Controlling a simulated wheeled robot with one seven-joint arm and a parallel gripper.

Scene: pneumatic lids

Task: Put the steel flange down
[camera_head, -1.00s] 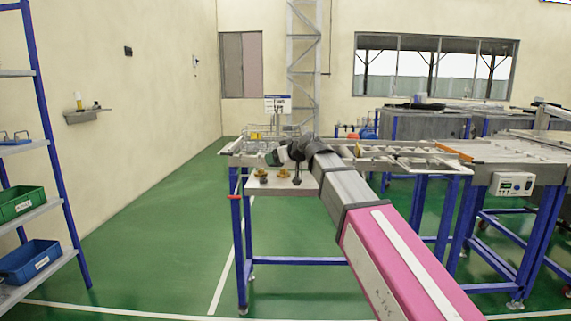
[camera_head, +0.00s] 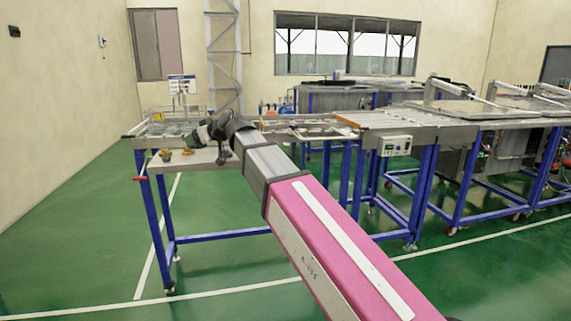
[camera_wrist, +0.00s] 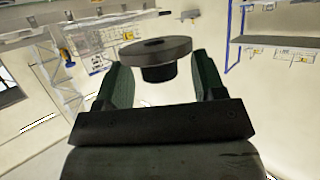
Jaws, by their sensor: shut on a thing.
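The steel flange (camera_wrist: 155,50) is a dark grey disc with a short round hub below it. In the wrist view it sits between the green-lined fingers of my gripper (camera_wrist: 158,82), which is shut on it. In the head view my gripper (camera_head: 203,134) is small, at the far end of my arm, above the left end of the blue-legged table (camera_head: 205,160). The flange cannot be made out clearly there. I cannot tell whether it touches anything below.
Small brass-coloured fittings (camera_head: 187,151) stand on the table's front shelf, left of my gripper. A wire rack (camera_head: 160,115) and a sign (camera_head: 182,84) are behind. A control box (camera_head: 395,145) hangs on the line to the right. The green floor (camera_head: 70,240) at left is clear.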

